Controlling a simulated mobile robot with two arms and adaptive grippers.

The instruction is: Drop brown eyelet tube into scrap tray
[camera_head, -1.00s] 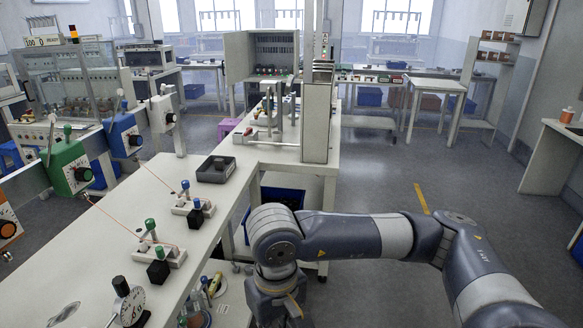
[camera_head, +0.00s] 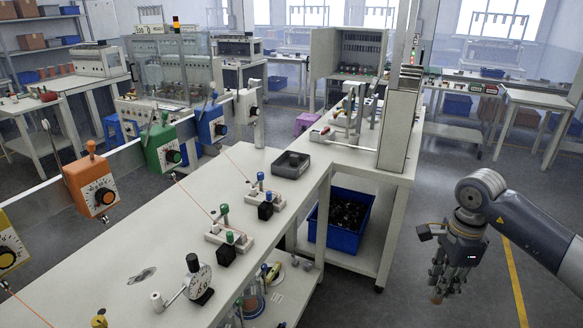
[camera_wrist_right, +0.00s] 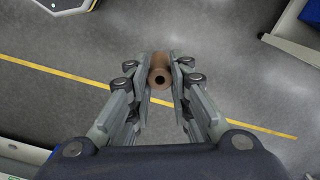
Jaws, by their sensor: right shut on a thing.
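My right gripper (camera_head: 440,290) is off the right side of the bench, above the floor, and points down. It is shut on a brown eyelet tube (camera_wrist_right: 161,64), whose round end with a dark hole faces the camera in the right wrist view. In the head view only a small brown tip of the tube shows between the fingers. A dark grey open tray (camera_head: 305,171), likely the scrap tray, sits on the bench top, well to the left of the gripper and apart from it. My left gripper is out of view.
A blue bin (camera_head: 323,230) with dark contents stands on the shelf under the bench. Small fixtures with green and blue knobs (camera_head: 229,240) stand on the bench (camera_head: 120,270), near a dial with a crank (camera_head: 199,278). A yellow line (camera_head: 513,280) crosses the open floor.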

